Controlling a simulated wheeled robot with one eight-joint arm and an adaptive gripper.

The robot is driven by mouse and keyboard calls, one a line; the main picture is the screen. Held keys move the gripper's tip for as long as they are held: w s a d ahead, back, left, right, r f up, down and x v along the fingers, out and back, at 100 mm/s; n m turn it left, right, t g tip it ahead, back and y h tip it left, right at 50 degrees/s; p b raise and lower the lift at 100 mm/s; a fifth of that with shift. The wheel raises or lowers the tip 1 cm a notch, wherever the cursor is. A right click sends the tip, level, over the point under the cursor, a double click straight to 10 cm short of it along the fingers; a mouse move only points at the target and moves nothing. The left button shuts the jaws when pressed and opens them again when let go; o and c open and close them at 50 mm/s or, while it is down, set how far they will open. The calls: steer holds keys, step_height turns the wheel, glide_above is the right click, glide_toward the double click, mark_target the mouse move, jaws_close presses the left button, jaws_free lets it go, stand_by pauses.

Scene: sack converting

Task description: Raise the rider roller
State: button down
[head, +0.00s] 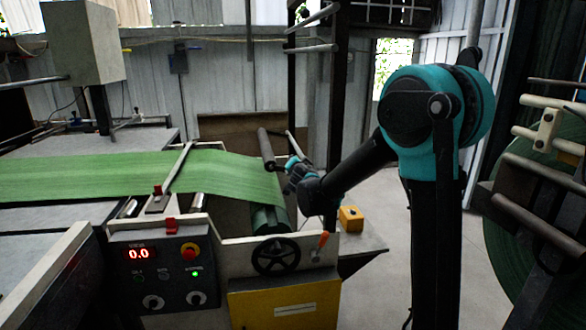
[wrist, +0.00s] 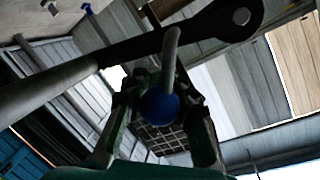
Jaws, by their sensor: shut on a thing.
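The rider roller (head: 266,146) is a dark grey cylinder by the right end of the green web (head: 230,172) in the head view. Whether it touches the web is hard to tell. In the wrist view the roller (wrist: 45,90) runs in from the left to a black lever arm (wrist: 185,38). A bent grey handle rod (wrist: 171,55) comes from the arm and ends in a blue ball knob (wrist: 160,108). My gripper (head: 291,166) is at the lever's end; in the wrist view its fingers (wrist: 160,118) are shut on the knob, one on each side.
A control panel (head: 160,270) with a red 0.0 display stands in front. A black handwheel (head: 276,256) and an orange-tipped lever (head: 320,243) are below my gripper. A yellow box (head: 351,218) sits on a side plate. A large green roll (head: 530,230) stands at right.

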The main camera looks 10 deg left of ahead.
steer(key=shift+w+d+r+m, duration=0.2)
steer(key=shift+d+r+m, duration=0.45)
steer(key=shift+d, duration=0.1)
steer(key=shift+d+r, duration=0.1)
steer(key=shift+d, duration=0.05)
steer(key=c, duration=1.2)
jaws_free()
steer(key=v, duration=1.2)
steer(key=shift+d+r, duration=0.1)
